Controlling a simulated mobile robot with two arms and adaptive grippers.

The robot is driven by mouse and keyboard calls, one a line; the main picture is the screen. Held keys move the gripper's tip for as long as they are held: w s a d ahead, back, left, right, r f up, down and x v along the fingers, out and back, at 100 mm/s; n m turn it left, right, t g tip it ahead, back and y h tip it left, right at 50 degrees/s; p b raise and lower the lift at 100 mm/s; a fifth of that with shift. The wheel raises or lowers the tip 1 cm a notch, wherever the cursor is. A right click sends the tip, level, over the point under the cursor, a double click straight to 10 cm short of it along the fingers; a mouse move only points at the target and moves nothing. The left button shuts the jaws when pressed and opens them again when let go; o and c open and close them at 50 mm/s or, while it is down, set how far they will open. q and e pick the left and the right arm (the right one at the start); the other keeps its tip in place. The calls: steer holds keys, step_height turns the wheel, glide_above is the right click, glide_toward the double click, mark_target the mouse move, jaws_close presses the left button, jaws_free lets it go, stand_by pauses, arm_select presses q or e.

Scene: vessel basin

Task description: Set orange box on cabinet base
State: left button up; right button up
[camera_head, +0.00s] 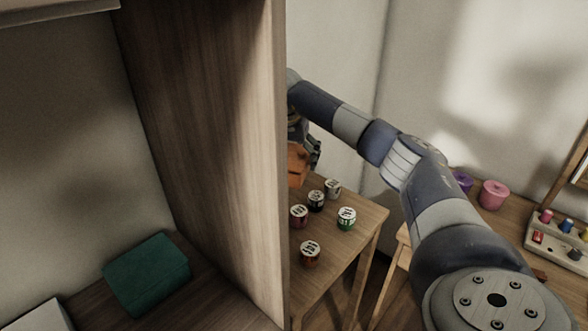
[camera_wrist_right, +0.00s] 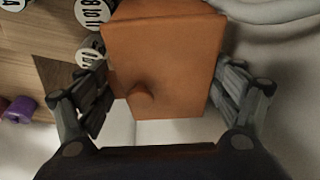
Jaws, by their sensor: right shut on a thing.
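The orange box (camera_head: 297,163) is held in my right gripper (camera_head: 311,151), partly hidden behind the cabinet's side panel in the head view. In the right wrist view the orange box (camera_wrist_right: 163,60), with a small round knob on its face, sits between the two fingers of my right gripper (camera_wrist_right: 163,92). The box is above the small wooden table. The cabinet base (camera_head: 205,300) shows at the lower left, left of the tall side panel (camera_head: 215,120). My left gripper is not in view.
A green box (camera_head: 147,274) and a white box (camera_head: 42,318) rest on the cabinet base. Several labelled jars (camera_head: 310,252) stand on the small table (camera_head: 358,228). Purple (camera_head: 462,181) and pink (camera_head: 493,195) pots stand at the right. The side panel stands between my gripper and the cabinet's inside.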

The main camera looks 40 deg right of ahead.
steer(key=s+b, duration=0.1)
steer(key=s, duration=0.5)
steer(key=s+d+b, duration=0.1)
steer(key=s+b, duration=0.1)
steer(key=s, duration=0.3)
steer(key=s+b, duration=0.1)
steer(key=s, duration=0.5)
steer(key=shift+s+d+f, duration=0.25)
steer(key=shift+s+d, duration=0.05)
steer(key=shift+d, duration=0.05)
steer(key=shift+s+r+b, duration=0.1)
steer(key=shift+s+b, duration=0.3)
steer(key=shift+s, duration=0.5)
